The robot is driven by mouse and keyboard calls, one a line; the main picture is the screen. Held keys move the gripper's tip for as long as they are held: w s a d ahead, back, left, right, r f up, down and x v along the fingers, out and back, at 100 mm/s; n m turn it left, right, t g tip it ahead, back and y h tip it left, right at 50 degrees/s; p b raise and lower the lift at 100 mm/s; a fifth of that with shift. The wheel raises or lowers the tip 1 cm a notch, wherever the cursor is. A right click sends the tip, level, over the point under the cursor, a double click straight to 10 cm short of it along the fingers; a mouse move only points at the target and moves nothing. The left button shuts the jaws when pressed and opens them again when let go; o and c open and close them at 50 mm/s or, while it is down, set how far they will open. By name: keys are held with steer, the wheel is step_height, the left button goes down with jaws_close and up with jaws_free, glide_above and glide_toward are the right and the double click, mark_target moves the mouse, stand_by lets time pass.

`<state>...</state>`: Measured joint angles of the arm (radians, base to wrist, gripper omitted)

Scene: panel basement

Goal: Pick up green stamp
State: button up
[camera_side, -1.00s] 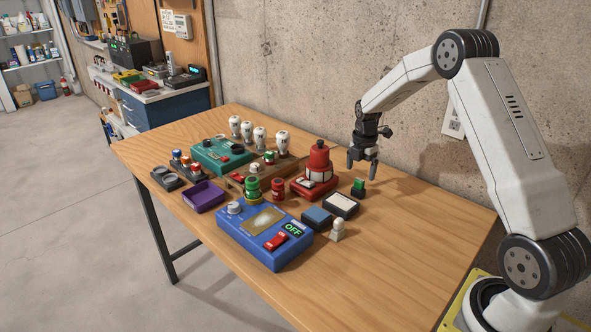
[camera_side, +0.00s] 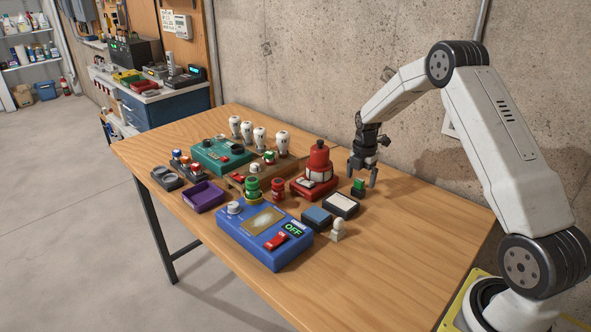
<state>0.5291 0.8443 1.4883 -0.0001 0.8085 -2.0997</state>
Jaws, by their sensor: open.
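A small green-topped piece with a dark base (camera_side: 358,186) stands on the table to the right of the red device, and looks like the green stamp. My gripper (camera_side: 362,175) points down right over it, fingers open. Its fingertips are near the top of the green part, with the right finger reaching lower in the picture. I cannot tell whether they touch it. Another green knobbed piece (camera_side: 252,187) stands behind the blue box, and a small green-and-white piece (camera_side: 269,157) sits near the teal box.
A red device (camera_side: 319,158) stands just left of my gripper. A white-topped pad (camera_side: 341,204), a blue pad (camera_side: 317,217) and a pale figure (camera_side: 338,230) lie in front. A blue box (camera_side: 264,236) and purple tray (camera_side: 204,196) are further left. The wooden table's right side (camera_side: 430,230) is clear.

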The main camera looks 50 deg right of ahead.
mark_target(359, 189)
steer(key=shift+w+f, duration=0.15)
steer(key=shift+f, duration=2.25)
jaws_close()
